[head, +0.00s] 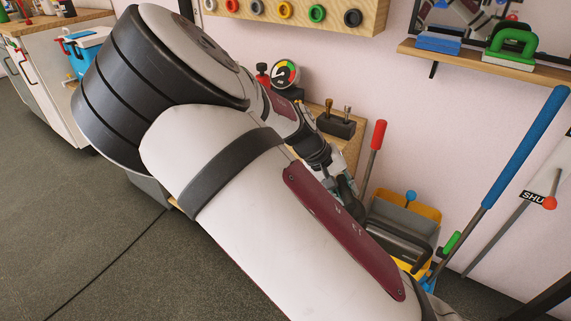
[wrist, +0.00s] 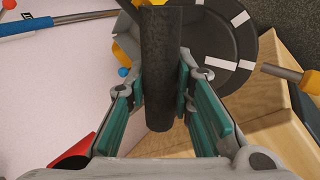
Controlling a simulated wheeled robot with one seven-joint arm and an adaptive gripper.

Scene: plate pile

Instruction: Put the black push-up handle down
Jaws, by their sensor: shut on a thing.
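The black push-up handle (wrist: 160,70) shows in the wrist view as a dark, rough-textured bar running from the top edge to the middle. My gripper (wrist: 164,88) is shut on it, with a teal-padded finger on each side. In the head view my gripper (head: 343,186) is small and partly hidden behind my own arm, beside the wooden stand (head: 352,150). I cannot make out the held handle clearly there. The wrist view shows the pale wood (wrist: 285,140) at the lower right; I cannot tell whether the handle touches anything.
A round black disc with white marks (wrist: 217,35) lies close right of the handle. In the head view, a yellow bucket (head: 428,212), a red-gripped lever (head: 377,135) and a long blue-gripped bar (head: 525,145) stand nearby. A gauge (head: 285,74) is behind my arm. Open floor (head: 110,240) is left.

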